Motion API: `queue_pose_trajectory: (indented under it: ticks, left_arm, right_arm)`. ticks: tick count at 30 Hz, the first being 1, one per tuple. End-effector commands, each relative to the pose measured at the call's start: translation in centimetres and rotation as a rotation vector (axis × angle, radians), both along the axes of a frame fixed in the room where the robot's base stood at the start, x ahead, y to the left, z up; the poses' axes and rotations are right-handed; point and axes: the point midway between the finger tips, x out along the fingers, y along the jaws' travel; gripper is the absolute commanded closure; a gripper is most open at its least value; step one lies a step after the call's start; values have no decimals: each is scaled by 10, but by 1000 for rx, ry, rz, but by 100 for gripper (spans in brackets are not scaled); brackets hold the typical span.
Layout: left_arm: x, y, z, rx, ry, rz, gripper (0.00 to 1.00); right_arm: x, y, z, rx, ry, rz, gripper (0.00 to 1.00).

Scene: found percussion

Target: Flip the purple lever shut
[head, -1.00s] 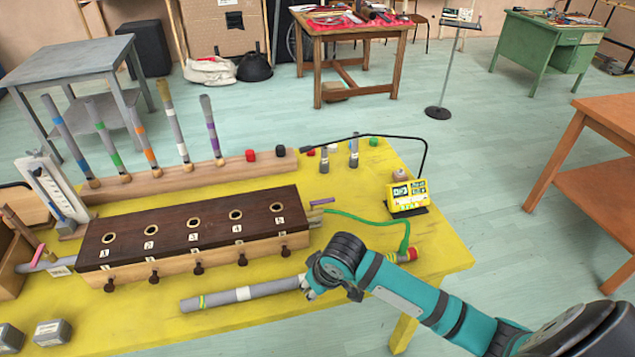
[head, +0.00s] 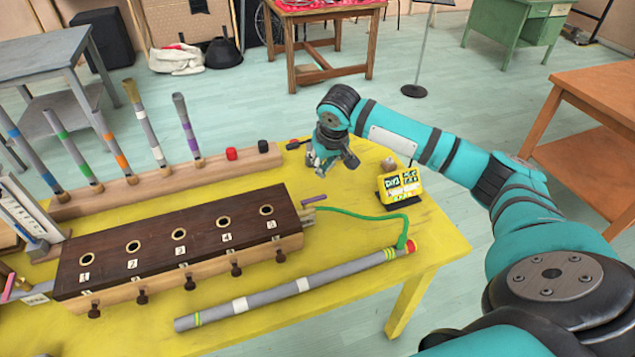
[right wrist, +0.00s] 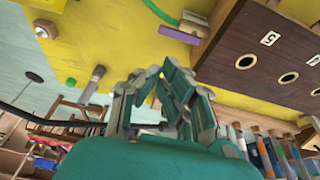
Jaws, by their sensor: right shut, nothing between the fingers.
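The purple lever (head: 314,199) sticks out at the right end of the dark-topped box (head: 110,235) with numbered holes. In the right wrist view a purple bar (right wrist: 172,25) shows beside the box's dark top (right wrist: 262,62). My right gripper (head: 320,170) is shut and empty, above the table's back part, behind the lever and apart from it. In the right wrist view its fingers (right wrist: 172,78) are together in the middle. My left gripper is not in view.
A green cord (head: 360,216) runs from the box end to a long grey tube (head: 270,292) lying in front. A yellow display (head: 400,186) stands right of the lever. Several banded tubes stand in a wooden rail (head: 120,190) behind the box.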

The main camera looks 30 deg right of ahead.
Motion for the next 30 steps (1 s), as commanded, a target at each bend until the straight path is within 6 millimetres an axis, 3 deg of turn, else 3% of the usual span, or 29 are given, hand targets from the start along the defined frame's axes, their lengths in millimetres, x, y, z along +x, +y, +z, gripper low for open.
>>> queue_pose_trajectory:
  ticks: [5, 18, 24, 30]
  left_arm:
    - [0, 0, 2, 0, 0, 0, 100]
    - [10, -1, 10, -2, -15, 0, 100]
    - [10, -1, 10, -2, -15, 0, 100]
    - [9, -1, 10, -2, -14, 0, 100]
  right_arm:
    - [3, 0, -10, 1, 3, 0, 100]
    - [27, -6, -79, 0, 2, 0, 100]
    - [32, -7, -93, -1, -1, 3, 100]
    - [32, -7, -95, -1, -2, 3, 100]
